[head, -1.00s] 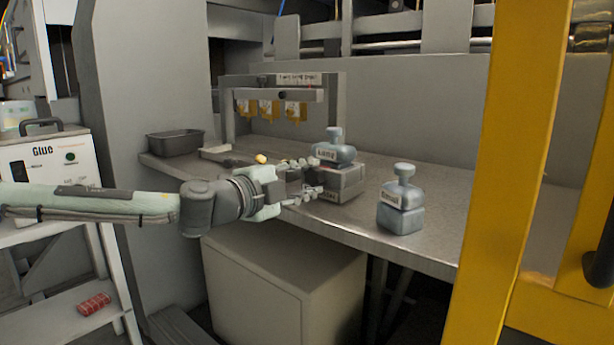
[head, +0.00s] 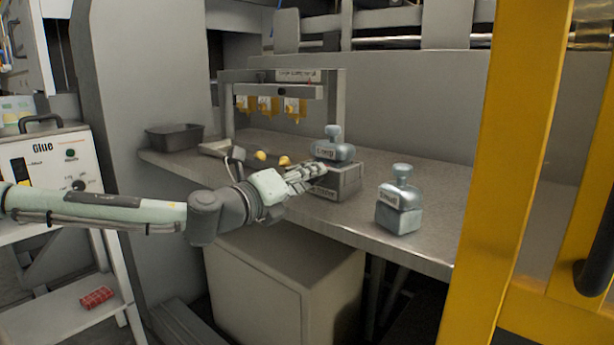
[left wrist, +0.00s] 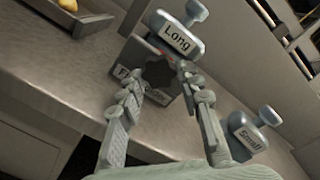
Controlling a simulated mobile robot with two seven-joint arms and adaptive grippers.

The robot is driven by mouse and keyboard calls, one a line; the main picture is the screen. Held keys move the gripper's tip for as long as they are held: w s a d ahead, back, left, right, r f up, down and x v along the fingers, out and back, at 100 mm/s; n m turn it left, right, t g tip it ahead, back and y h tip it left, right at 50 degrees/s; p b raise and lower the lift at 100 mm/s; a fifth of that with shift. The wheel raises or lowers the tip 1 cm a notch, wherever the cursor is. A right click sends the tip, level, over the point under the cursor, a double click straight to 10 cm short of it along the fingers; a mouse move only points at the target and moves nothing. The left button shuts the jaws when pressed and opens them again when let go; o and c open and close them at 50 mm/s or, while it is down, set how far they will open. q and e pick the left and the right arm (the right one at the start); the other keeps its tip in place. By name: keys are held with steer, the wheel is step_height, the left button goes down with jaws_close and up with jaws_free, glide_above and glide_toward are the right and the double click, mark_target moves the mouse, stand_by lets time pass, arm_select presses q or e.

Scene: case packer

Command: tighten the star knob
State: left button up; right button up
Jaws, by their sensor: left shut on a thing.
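The dark star knob (left wrist: 158,73) is on the front face of a grey fixture block (left wrist: 128,78), seen in the left wrist view between my fingertips. In the head view my fingers hide the knob. My left gripper (head: 318,174) reaches in from the left to the front of the fixture block (head: 345,180), its fingers shut on the star knob, one finger on each side. A blue-grey piece labelled "Long" (head: 333,150) sits on top of the block, close above the fingertips. My right gripper is in neither view.
A similar blue-grey piece labelled "Small" (head: 399,210) stands on the metal bench (head: 270,150) to the right. A dark tray (head: 175,138) and a shallow tray with yellow-knobbed items lie at left. A yellow post (head: 515,170) rises at right.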

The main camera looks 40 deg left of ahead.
arm_select(q)
steer(key=shift+m, duration=1.3)
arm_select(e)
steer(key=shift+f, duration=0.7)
arm_select(q)
steer(key=shift+f+m, duration=0.1)
steer(key=shift+m, duration=0.2)
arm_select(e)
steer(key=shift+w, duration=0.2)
arm_select(q)
steer(key=o, duration=1)
steer(key=shift+o, duration=0.8)
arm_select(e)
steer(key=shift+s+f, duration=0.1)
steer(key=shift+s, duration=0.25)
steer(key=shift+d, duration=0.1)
